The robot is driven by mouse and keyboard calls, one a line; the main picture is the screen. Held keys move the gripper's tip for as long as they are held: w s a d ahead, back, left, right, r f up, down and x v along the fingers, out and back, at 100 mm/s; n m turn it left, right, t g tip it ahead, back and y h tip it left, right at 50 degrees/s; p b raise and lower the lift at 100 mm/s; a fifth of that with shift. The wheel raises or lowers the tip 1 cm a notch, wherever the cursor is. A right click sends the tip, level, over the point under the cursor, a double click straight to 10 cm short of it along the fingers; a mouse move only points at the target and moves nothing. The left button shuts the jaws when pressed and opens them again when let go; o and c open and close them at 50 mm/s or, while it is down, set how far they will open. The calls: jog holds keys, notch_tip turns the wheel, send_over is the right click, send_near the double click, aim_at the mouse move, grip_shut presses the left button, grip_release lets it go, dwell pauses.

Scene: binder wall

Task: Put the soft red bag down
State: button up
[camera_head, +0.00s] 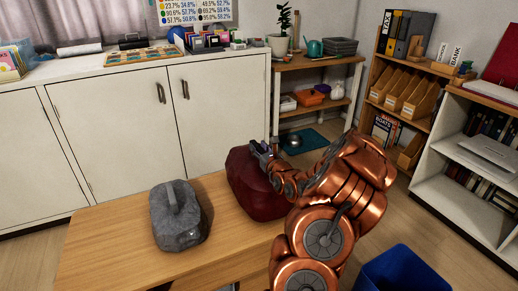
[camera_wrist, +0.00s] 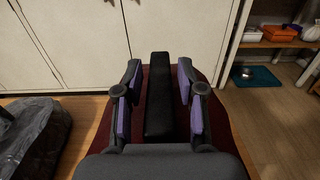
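The soft red bag (camera_head: 252,192) sits on the right part of the wooden table (camera_head: 110,238) and looks upright. In the wrist view the dark red bag (camera_wrist: 98,140) lies under my gripper (camera_wrist: 158,92), with its black handle strap (camera_wrist: 160,105) running between the two purple-padded fingers. The fingers are spread, with a gap on each side of the strap. In the head view my gripper (camera_head: 264,153) is at the top of the bag, and my arm hides its right side.
A grey bag (camera_head: 178,218) stands on the table to the left, and its edge shows in the wrist view (camera_wrist: 35,135). White cabinets (camera_head: 118,135) stand behind. A blue bin (camera_head: 402,272) is at the lower right. Bare tabletop shows around the grey bag.

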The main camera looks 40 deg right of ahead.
jog(key=shift+o, duration=1)
jog(key=shift+f, duration=0.1)
jog(key=shift+s+a, duration=0.1)
jog(key=shift+s, duration=0.45)
jog(key=shift+v, duration=5.45)
jog(key=shift+a, duration=0.1)
